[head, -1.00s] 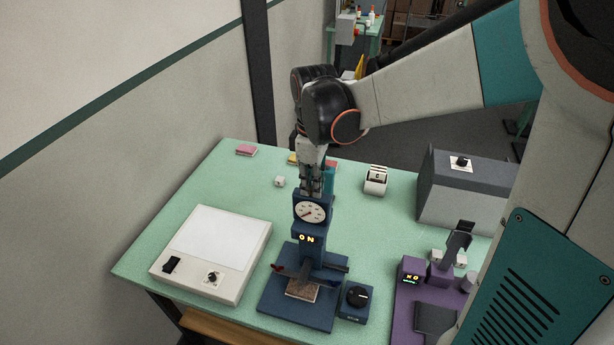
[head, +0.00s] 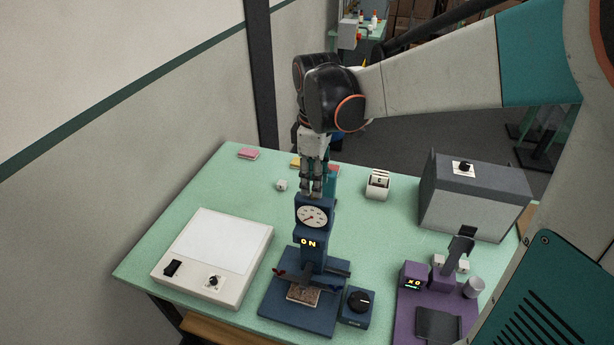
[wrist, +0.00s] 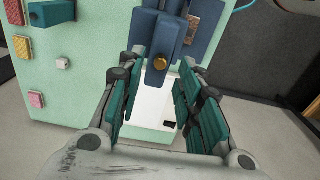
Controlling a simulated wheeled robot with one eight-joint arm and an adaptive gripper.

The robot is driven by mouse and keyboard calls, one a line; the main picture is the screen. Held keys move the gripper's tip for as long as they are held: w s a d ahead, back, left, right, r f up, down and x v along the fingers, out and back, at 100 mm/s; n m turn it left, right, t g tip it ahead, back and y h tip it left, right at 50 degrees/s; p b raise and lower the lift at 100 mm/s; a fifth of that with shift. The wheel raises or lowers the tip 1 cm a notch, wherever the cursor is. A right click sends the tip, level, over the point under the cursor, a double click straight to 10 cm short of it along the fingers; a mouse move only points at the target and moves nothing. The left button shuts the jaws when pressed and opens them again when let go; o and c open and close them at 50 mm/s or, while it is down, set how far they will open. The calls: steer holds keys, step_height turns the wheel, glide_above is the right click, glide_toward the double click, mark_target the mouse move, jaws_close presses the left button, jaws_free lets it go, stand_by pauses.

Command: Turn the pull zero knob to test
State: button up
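The blue gauge stand (head: 313,255) is upright on the green table, with a round white dial (head: 313,216) and a lit "ON" display. A black round knob (head: 360,300) sits on a small blue box at its right foot; I cannot read its label. My gripper (head: 315,190) points down just above and behind the top of the stand. In the wrist view, my gripper (wrist: 160,68) is open and empty, its fingers spread to either side of a brass-coloured round knob (wrist: 160,62) on the blue stand. Contact between fingers and knob cannot be made out.
A white light box (head: 212,258) lies at left. A purple device (head: 408,305) and a grey box (head: 476,200) stand at right. A small white cube (head: 281,185), a pink block (head: 248,154) and a white holder (head: 377,184) are at the back. The table's middle right is clear.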

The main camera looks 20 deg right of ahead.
step_height(320, 180, up, 9)
stand_by(0.3)
steer(key=shift+s, duration=0.1)
steer(key=s+f+m+t+b, duration=0.3)
steer(key=s+f+m+b, duration=0.2)
steer(key=f, duration=0.7)
steer(key=s+f+m+t+b, duration=0.4)
steer(key=s+f+b, duration=0.5)
steer(key=b, duration=0.5)
step_height(320, 180, down, 3)
steer(key=shift+s+r+m, duration=0.1)
steer(key=shift+s+m, duration=0.3)
steer(key=shift+m, duration=0.6)
